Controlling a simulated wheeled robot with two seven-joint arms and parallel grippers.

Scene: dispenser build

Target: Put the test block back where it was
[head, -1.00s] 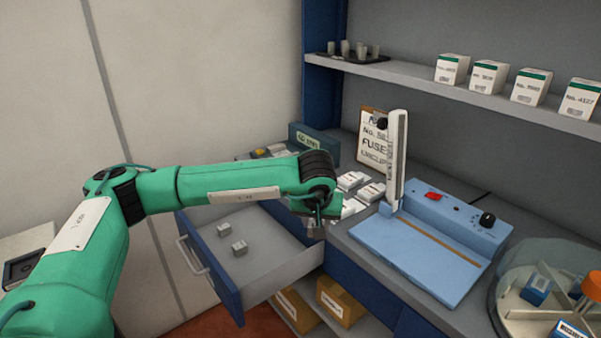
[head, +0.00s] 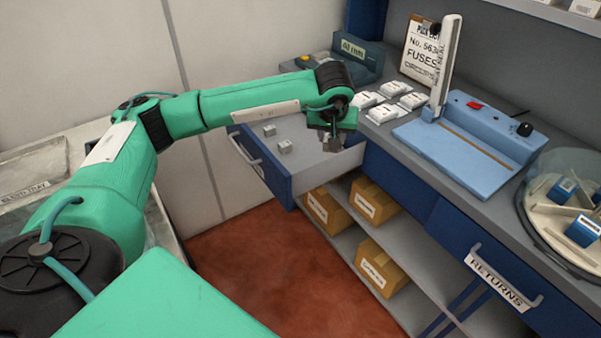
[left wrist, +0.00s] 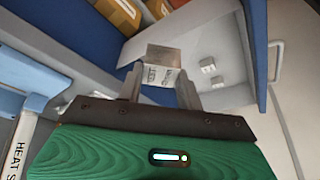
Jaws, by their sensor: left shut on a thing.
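My left gripper (head: 330,145) is over the right end of the open drawer (head: 268,178). In the left wrist view, the gripper (left wrist: 160,88) is shut on the test block (left wrist: 161,66), a grey metallic block with dark lettering. It is held at the drawer's inner end; the exact height above the floor is hard to tell. Two small grey blocks (head: 285,146) (head: 269,130) stand apart in the drawer; they also show in the left wrist view (left wrist: 208,65) (left wrist: 217,83). My right gripper is not in view.
The counter holds white packets (head: 382,113), a blue sealer (head: 470,150) with a white upright arm, and a round clear-covered carousel (head: 535,215). Cardboard boxes (head: 380,268) sit on shelves below. A closed drawer labelled RETURNS (head: 500,280) is at the lower right.

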